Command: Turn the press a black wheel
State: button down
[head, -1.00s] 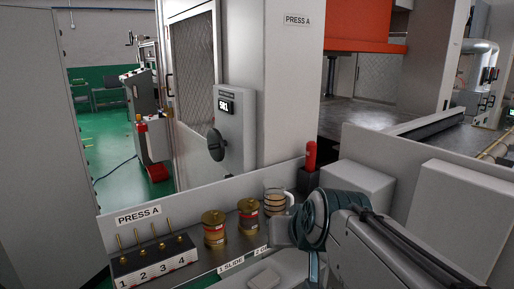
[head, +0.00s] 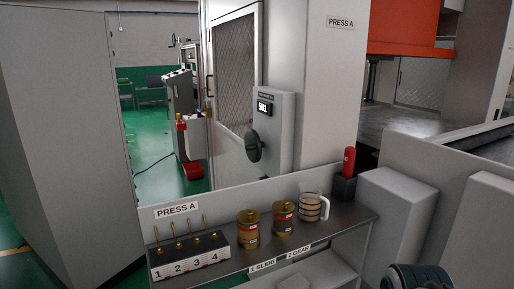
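The black wheel (head: 255,146) is a small round knob on the front of a grey control box (head: 275,130), below a dark display reading what looks like 501. The box is fixed to the press column under the PRESS A sign (head: 341,22). Nothing touches the wheel. Part of my arm shows at the bottom right edge, well below and to the right of the wheel. My gripper itself is outside the frame.
Below the box, a shelf (head: 345,221) holds a numbered lever block (head: 188,256), two brass-coloured cans (head: 248,230) (head: 284,218), a clear mug (head: 313,206) and a red-handled item (head: 348,162). A low panel stands behind them. Grey blocks (head: 397,220) stand at the right.

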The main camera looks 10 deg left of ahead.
aim_at(253, 146)
jog(key=z, duration=0.2)
jog(key=k, duration=0.35)
jog(key=u, duration=0.9)
jog(key=i, duration=0.7)
